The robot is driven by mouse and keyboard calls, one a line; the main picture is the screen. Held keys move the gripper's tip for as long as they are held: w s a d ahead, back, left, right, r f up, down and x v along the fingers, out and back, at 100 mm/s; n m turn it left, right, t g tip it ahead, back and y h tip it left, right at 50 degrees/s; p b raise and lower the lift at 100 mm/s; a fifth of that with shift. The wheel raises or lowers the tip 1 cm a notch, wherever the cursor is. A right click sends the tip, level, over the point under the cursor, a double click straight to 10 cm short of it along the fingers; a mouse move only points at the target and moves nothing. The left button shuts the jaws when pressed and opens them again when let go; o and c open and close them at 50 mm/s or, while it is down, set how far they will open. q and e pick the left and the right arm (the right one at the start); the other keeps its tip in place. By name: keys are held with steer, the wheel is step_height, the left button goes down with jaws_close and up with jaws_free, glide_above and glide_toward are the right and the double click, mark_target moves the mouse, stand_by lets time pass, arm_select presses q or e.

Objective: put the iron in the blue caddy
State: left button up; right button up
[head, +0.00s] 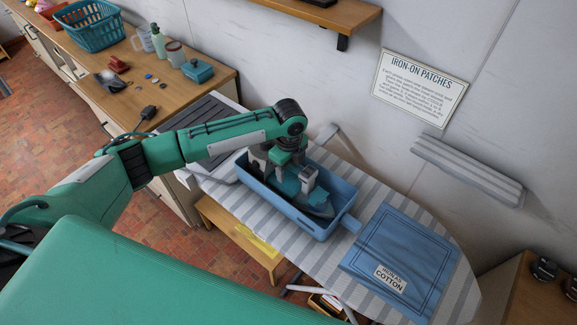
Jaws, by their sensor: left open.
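The blue caddy (303,220) is an open rectangular tub standing on the striped ironing board, with a tab at its right end. The iron (318,204) is teal-blue with a grey sole and lies inside the caddy, toward its right half. My left gripper (296,184) points down into the caddy from above, its fingers apart around the upper part of the iron. The gripper partly hides the iron, and I cannot tell whether the fingers touch it. My right gripper is not in view.
The ironing board (262,214) runs to the lower right, with a folded blue cloth (402,258) labelled cotton beside the caddy. A wooden counter (120,97) at the upper left holds a teal basket (92,30), bottles and a small teal box (197,71). A padded sleeve board (467,168) is on the wall.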

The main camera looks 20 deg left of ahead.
arm_select(q)
steer(key=shift+r, duration=0.3)
step_height(320, 180, up, 12)
steer(key=b, duration=0.3)
steer(key=shift+w+d+r+b, duration=0.15)
steer(key=shift+r+b, duration=0.1)
steer(key=shift+b, duration=0.15)
steer(key=shift+r, duration=0.4)
